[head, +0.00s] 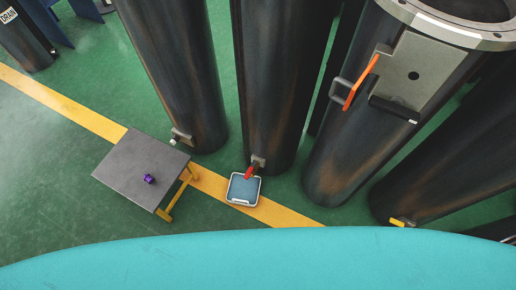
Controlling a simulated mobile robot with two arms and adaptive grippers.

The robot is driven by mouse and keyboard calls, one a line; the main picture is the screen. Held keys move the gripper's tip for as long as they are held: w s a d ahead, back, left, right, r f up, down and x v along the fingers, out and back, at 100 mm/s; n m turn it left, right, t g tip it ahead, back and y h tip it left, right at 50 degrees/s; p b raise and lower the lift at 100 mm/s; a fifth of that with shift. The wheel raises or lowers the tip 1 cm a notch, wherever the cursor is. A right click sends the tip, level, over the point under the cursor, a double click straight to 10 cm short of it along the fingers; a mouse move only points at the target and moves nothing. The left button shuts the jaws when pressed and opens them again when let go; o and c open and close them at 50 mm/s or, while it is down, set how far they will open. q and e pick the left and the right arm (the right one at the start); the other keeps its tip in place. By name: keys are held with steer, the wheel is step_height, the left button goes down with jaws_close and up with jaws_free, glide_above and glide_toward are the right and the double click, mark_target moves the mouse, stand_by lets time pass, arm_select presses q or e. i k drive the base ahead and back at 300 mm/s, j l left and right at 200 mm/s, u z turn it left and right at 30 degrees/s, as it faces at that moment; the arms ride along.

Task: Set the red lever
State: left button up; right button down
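A small red lever (249,173) sits on a fitting low on the middle dark cylinder (275,80). It hangs just above, or overlaps in view, a small blue-grey tray (241,192) with a pale rim on the floor. An orange-red lever (362,82) is mounted on a metal bracket near the top of the flanged cylinder (345,150) at the right; it slants from upper right to lower left. Neither of my grippers is in view.
A low grey table (132,168) with yellow legs stands at the left, a small purple object (149,179) on it. A yellow lever (402,222) is low at right. Yellow floor line (70,105); green floor is open at left. My teal body fills the bottom.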

mark_target(250, 169)
steer(key=k+l, duration=0.1)
steer(key=k, duration=1.3)
steer(key=l, duration=0.05)
